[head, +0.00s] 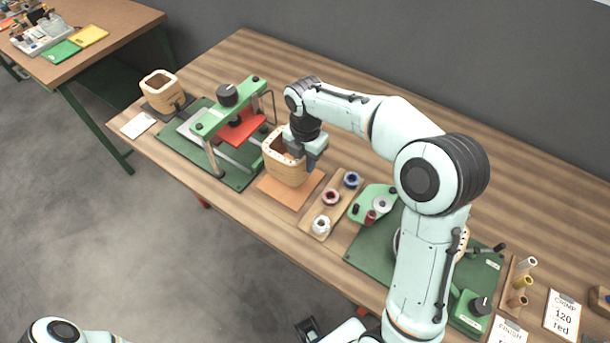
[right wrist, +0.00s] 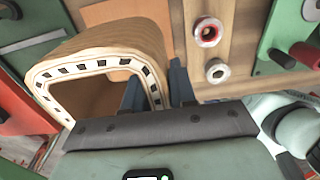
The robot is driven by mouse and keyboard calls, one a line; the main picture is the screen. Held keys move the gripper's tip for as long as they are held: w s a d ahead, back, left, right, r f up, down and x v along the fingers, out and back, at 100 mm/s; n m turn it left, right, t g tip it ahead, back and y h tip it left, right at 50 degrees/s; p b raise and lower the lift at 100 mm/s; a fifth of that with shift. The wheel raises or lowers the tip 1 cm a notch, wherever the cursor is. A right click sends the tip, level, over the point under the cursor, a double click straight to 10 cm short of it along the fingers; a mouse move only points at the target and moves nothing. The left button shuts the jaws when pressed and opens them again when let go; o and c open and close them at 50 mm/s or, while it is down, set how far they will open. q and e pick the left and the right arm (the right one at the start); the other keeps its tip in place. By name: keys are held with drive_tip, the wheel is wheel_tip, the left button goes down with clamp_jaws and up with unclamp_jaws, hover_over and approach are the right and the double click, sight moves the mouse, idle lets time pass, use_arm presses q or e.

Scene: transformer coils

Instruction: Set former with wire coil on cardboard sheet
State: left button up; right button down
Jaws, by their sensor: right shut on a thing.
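The former with wire coil (head: 284,165) is a tan, rounded square tube with an open top. It stands upright at the cardboard sheet (head: 284,197), an orange-brown flat piece on the bench; I cannot tell whether it touches the sheet. My right gripper (head: 302,152) is shut on the former's right wall. In the right wrist view the former (right wrist: 110,62) shows its slotted rim, with one finger inside and one outside the wall; the cardboard sheet (right wrist: 120,12) is partly hidden behind it. My left gripper is not in view; a pale piece of my arm shows at the bottom left.
A green press (head: 226,130) with a red plate stands left of the former. Another former (head: 162,88) stands on a dark pad at the far left. A wooden tray (head: 318,222) of spools and a green winding machine (head: 365,254) are to the right.

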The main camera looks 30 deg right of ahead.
sight(305, 175)
drive_tip(key=shift+f+b, duration=0.3)
drive_tip(key=shift+f, duration=2.9)
drive_tip(key=shift+f, duration=0.1)
drive_tip(key=c, duration=0.9)
unclamp_jaws()
drive_tip(key=shift+f, duration=0.1)
wheel_tip(305, 175, up, 12)
drive_tip(key=shift+r+p, duration=0.2)
drive_tip(key=shift+p, duration=0.6)
drive_tip(key=shift+f, duration=0.1)
